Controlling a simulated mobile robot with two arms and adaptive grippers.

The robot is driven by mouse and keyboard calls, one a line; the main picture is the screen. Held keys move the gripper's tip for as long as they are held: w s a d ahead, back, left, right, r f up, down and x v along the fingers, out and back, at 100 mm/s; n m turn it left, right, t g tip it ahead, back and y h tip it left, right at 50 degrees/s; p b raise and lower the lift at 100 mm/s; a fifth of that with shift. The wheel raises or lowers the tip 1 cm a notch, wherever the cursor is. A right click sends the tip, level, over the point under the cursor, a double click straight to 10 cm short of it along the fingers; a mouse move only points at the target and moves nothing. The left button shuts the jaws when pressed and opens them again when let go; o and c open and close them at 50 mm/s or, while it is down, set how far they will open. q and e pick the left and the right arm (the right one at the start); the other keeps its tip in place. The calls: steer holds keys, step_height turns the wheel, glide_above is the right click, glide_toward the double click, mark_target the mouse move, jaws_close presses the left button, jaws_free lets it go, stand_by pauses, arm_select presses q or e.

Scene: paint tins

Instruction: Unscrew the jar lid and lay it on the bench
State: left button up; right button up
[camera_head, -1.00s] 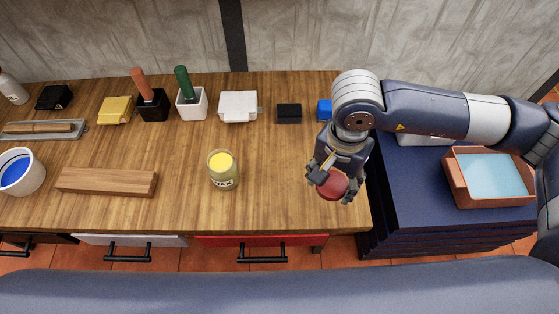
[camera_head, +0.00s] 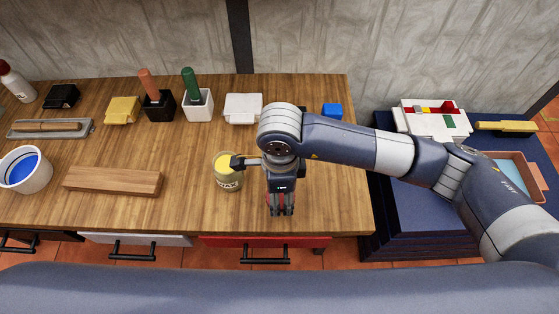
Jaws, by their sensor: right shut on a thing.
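The glass jar (camera_head: 229,184) stands upright on the wooden bench (camera_head: 190,215), its top uncovered and yellow contents showing. My right gripper (camera_head: 281,210) points down over the front of the bench, just right of the jar. It is shut on the red lid (camera_head: 282,198), of which only slivers of red show between the fingers. I cannot tell whether the lid touches the bench. A black-tipped part of my right wrist overlaps the jar's rim in the view. My left gripper is out of view.
A wooden block (camera_head: 112,181) and a white pot of blue paint (camera_head: 24,171) are at left. Holders with orange and green handles, a white box (camera_head: 243,107) and a blue block (camera_head: 332,111) line the back. The bench's right edge is near the arm; a dark blue cabinet (camera_head: 412,215) stands beyond.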

steer(key=w, duration=0.3)
steer(key=w+p, duration=0.1)
steer(key=w, duration=0.3)
steer(key=w+f, duration=0.1)
steer(key=w, duration=0.2)
steer(key=shift+w+a+p, duration=0.1)
steer(key=shift+w+p, duration=0.2)
step_height(320, 180, down, 3)
steer(key=shift+f+p, duration=0.2)
steer(key=shift+p, duration=0.35)
steer(key=shift+f, duration=0.1)
steer(key=shift+f, duration=0.15)
steer(key=o, duration=1.2)
steer(key=shift+c, duration=0.2)
